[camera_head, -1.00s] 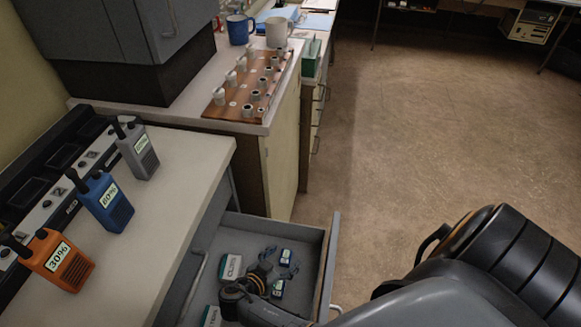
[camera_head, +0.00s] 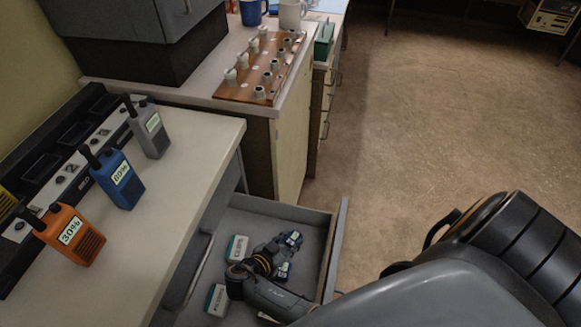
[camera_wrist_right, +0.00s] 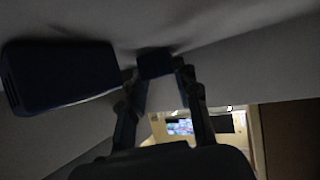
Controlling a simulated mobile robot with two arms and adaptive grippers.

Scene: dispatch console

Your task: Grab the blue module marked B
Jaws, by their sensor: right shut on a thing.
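Two small dark blue modules with pale labels lie in the open grey drawer (camera_head: 325,268). The far module (camera_head: 291,239) is at my right gripper's (camera_head: 280,244) fingertips; the near module (camera_head: 283,272) lies beside the gripper. I cannot read the letters on either label. In the right wrist view, my right gripper (camera_wrist_right: 160,78) is shut on a dark blue module (camera_wrist_right: 155,62), which appears to be the far one. The other module (camera_wrist_right: 60,76) is at the left there, apart from the fingers. My left gripper is not in view.
White-and-green boxes (camera_head: 237,248) (camera_head: 217,299) lie left of my gripper in the drawer. The drawer walls are close around it. Orange (camera_head: 72,235), blue (camera_head: 118,178) and grey (camera_head: 150,132) radios stand on the counter. A wooden peg board (camera_head: 245,89) sits behind.

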